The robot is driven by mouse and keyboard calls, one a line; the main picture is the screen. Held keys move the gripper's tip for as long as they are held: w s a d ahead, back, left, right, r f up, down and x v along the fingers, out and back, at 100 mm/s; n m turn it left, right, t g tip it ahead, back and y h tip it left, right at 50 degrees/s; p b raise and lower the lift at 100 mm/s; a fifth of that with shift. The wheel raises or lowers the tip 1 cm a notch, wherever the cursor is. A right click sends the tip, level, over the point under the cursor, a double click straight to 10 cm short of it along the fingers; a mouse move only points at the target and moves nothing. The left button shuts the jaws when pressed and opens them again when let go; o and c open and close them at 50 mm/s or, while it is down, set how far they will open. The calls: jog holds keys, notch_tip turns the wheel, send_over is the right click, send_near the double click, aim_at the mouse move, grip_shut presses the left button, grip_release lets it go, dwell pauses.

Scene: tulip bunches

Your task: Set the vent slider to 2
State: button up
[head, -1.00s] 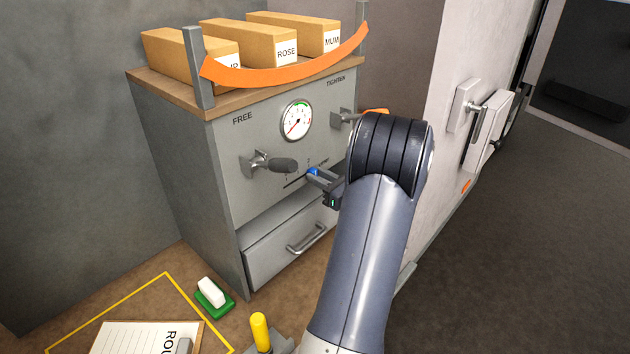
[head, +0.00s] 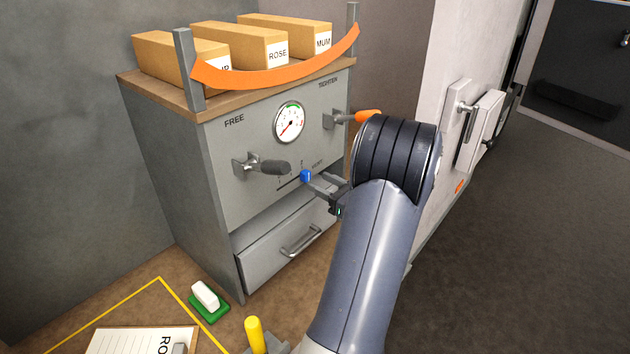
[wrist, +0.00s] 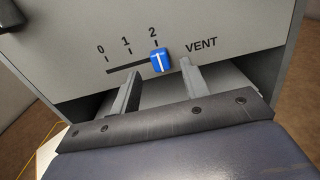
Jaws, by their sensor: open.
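The blue vent slider knob (wrist: 160,61) sits at the right end of its dark slot (wrist: 125,68), under the mark 2, in the wrist view. The numbers 0, 1 and 2 stand above the slot, with the word VENT to the right. In the head view the blue knob (head: 306,176) shows on the cabinet's front panel. My gripper (wrist: 158,82) is open, its two fingers apart, just below the knob. No finger visibly grips the knob. In the head view my gripper (head: 322,183) is beside the knob, partly hidden by my arm.
A dark-handled lever (head: 270,167) is left of the slider, and an orange-handled lever (head: 362,117) is up to the right. A gauge (head: 289,122) is above. A drawer (head: 285,250) is below. Boxes (head: 275,47) stand on top behind an orange strap (head: 275,74).

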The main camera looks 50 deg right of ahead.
aim_at(306, 179)
jog(key=s, duration=0.7)
jog(key=shift+a, duration=0.15)
jog(key=w, duration=1)
jog(key=shift+w, duration=0.45)
jog(key=shift+a, duration=0.3)
